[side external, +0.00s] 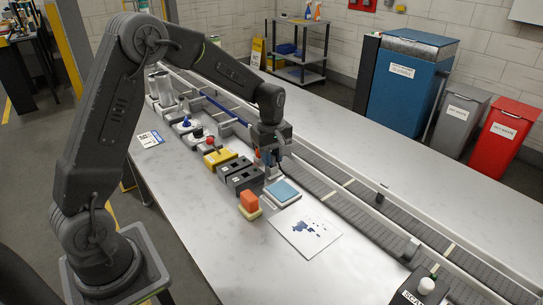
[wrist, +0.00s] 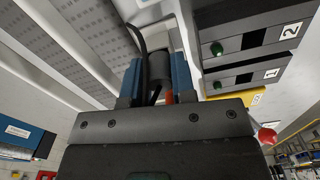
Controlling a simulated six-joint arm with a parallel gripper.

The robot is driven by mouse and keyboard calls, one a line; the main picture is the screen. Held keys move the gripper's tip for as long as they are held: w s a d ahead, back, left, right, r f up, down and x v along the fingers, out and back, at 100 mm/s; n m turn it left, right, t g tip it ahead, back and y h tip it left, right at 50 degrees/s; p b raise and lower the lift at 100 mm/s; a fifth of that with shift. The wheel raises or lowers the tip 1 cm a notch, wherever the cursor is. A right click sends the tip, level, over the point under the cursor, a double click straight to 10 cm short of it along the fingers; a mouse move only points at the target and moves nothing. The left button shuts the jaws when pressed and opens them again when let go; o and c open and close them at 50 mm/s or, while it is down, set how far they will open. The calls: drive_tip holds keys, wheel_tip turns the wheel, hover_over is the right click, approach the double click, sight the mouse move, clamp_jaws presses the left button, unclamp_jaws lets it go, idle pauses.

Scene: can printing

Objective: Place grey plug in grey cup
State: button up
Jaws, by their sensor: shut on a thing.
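My gripper (side external: 268,156) points down above the table beside the conveyor, just behind the black boxes. In the wrist view its two blue fingers (wrist: 156,82) are closed on a dark grey cylindrical piece (wrist: 154,70), which looks like the grey plug. In the side view the held piece is too small and covered to make out. A silver-grey cylindrical container (side external: 164,88) stands at the far left end of the row; I cannot tell whether it is the grey cup. No other grey cup is clearly visible.
The conveyor (side external: 350,205) runs behind.

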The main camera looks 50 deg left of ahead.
drive_tip(key=shift+f, duration=0.15)
drive_tip(key=o, duration=0.9)
drive_tip(key=s+d+r+m+t, duration=0.1)
drive_tip(key=s+r, duration=0.1)
drive_tip(key=r, duration=0.6)
drive_tip(key=s+d+r+m, duration=0.2)
drive_tip(key=r, duration=0.6)
drive_tip(key=s+d+m+t, duration=0.2)
drive_tip(key=s+m, duration=0.4)
drive_tip(key=s, duration=0.4)
drive_tip(key=s+d+m+t, duration=0.2)
drive_tip(key=s+d+m, duration=0.2)
drive_tip(key=s+m, duration=0.3)
drive_tip(key=s, duration=0.3)
drive_tip(key=shift+s+d+t, duration=0.3)
drive_tip(key=shift+s+d, duration=0.05)
